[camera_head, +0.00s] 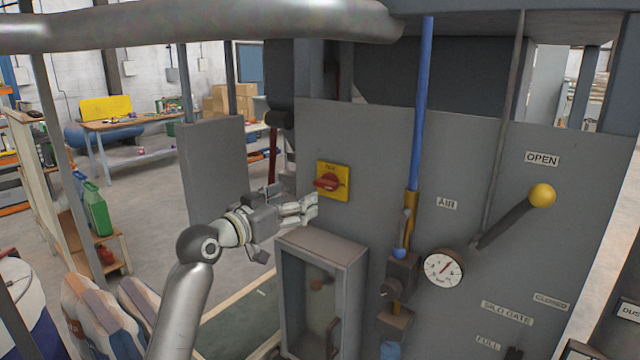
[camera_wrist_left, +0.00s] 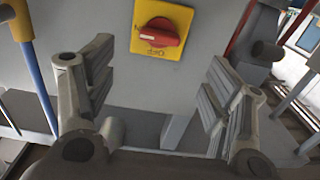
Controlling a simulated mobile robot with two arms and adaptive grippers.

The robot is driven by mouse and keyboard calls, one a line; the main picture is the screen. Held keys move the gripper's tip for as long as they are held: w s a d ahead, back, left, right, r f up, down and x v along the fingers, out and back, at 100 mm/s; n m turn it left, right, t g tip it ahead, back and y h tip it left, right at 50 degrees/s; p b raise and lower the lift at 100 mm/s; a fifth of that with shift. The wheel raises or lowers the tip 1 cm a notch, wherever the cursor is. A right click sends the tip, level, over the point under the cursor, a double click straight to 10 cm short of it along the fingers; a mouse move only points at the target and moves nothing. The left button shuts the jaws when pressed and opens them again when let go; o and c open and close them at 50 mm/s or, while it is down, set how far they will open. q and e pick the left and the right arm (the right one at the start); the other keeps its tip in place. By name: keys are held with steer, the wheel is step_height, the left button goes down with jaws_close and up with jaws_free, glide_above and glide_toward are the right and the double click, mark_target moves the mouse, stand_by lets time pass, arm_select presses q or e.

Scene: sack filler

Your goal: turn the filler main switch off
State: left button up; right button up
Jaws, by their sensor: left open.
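The main switch is a red rotary knob (camera_head: 329,182) on a yellow plate (camera_head: 343,170), fixed to the grey panel. The knob's handle lies roughly crosswise. In the left wrist view the knob (camera_wrist_left: 160,32) sits at the top, and upside-down lettering that looks like OFF shows on the plate (camera_wrist_left: 178,14). My left gripper (camera_head: 306,207) is open and empty, just left of and below the switch in the head view. In the left wrist view its spread fingers (camera_wrist_left: 160,62) stand either side of the knob's line, apart from it. My right gripper is not in view.
A glass-fronted grey box (camera_head: 320,250) projects below the switch. A blue pipe (camera_head: 419,110), a pressure gauge (camera_head: 444,267) and a yellow-knobbed lever (camera_head: 542,195) are to the right. A grey side panel (camera_head: 213,165) stands left, behind my gripper. Filled sacks (camera_head: 90,310) lie at lower left.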

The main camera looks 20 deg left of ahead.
mark_target(322, 186)
arm_select(q)
steer(key=p+x, duration=0.3)
steer(key=x, duration=0.5)
steer(key=shift+w+d+p, duration=0.1)
steer(key=shift+w+p, duration=0.05)
steer(key=shift+p, duration=0.25)
steer(key=shift+x, duration=0.85)
steer(key=shift+f, duration=0.1)
steer(key=c, duration=1)
